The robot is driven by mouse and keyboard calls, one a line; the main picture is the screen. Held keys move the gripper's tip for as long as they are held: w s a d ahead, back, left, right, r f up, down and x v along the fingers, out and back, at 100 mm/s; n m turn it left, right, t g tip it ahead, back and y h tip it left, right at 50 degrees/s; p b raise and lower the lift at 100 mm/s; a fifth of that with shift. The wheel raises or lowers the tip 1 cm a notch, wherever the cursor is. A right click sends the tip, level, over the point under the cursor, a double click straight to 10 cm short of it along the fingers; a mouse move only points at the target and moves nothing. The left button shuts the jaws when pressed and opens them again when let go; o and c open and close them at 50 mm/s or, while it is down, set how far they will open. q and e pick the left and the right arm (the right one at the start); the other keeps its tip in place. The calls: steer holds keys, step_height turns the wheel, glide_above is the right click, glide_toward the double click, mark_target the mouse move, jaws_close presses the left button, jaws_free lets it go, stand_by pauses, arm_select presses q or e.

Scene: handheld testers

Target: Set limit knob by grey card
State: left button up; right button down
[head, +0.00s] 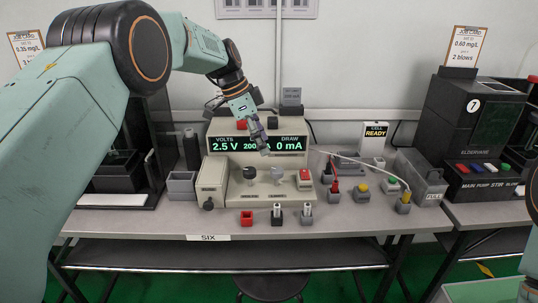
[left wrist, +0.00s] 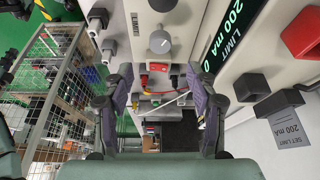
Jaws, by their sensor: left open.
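The limit knob (head: 277,174) is a small pale grey knob on the sloping front of the cream supply unit. In the left wrist view the knob (left wrist: 159,42) shows a pointer mark, with a LIMIT label beside it. The grey card (left wrist: 288,127) reads SET LIMIT 200 mA; in the head view the card (head: 291,96) stands above the unit's back edge. The display (head: 258,144) shows 2.5 V, a partly covered 200 and 0 mA. My left gripper (head: 262,142) is open and empty, in front of the display and above the knob.
A black knob (head: 250,172) is left of the limit knob and a red switch (head: 304,178) is right of it. Several terminals stand along the front. Corded plugs and a CELL READY box (head: 375,134) are to the right.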

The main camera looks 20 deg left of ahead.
arm_select(q)
steer(key=shift+v, duration=1.5)
